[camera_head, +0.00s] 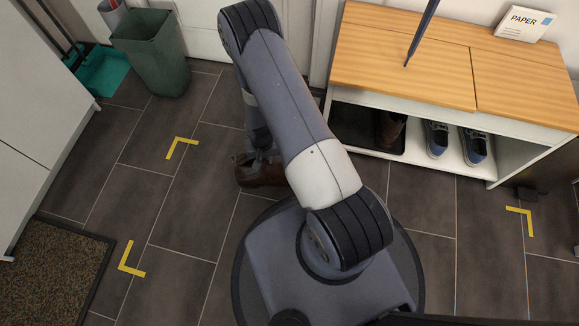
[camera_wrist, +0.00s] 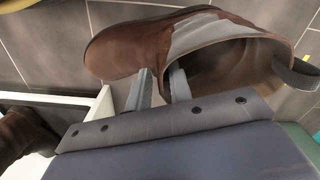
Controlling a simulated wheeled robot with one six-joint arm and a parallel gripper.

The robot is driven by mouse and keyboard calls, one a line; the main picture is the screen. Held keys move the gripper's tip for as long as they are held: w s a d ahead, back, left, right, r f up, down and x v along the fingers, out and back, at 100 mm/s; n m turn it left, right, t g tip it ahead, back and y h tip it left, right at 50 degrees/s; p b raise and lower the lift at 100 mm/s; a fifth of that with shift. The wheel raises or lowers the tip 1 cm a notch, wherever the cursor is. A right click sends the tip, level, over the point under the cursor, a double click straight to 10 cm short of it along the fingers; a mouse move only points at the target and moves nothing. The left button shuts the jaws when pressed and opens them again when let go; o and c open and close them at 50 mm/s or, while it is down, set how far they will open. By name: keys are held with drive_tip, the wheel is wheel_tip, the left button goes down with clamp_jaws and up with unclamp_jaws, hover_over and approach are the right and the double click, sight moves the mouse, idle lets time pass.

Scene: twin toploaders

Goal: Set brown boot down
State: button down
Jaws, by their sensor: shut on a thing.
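The brown boot (camera_head: 262,174) is in the head view just left of my arm, low over the dark tiled floor; I cannot tell whether its sole touches. My gripper (camera_wrist: 160,80) is shut on the boot, its two fingers at the near edge of the boot's opening in the wrist view. There the boot (camera_wrist: 125,48) shows its toe to the left and its open top with grey side panel to the right. A second brown boot (camera_head: 392,129) stands on the black tray (camera_head: 350,128) in the bench; it also shows in the wrist view (camera_wrist: 22,135).
The wooden-topped bench (camera_head: 400,40) stands at right, with blue shoes (camera_head: 437,139) on its white shelf. A green bin (camera_head: 155,55) and teal dustpan (camera_head: 102,75) stand at back left. Yellow corner marks (camera_head: 178,146) lie on clear floor. A brown mat (camera_head: 55,275) is at front left.

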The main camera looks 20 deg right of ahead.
wheel_tip(320, 180, down, 10)
drive_tip(key=b, duration=0.3)
drive_tip(key=shift+r, duration=0.1)
drive_tip(key=c, duration=1.3)
unclamp_jaws()
wheel_tip(320, 180, up, 12)
drive_tip(key=p, duration=0.4)
drive_tip(key=shift+r, duration=0.1)
drive_tip(key=shift+o, duration=0.5)
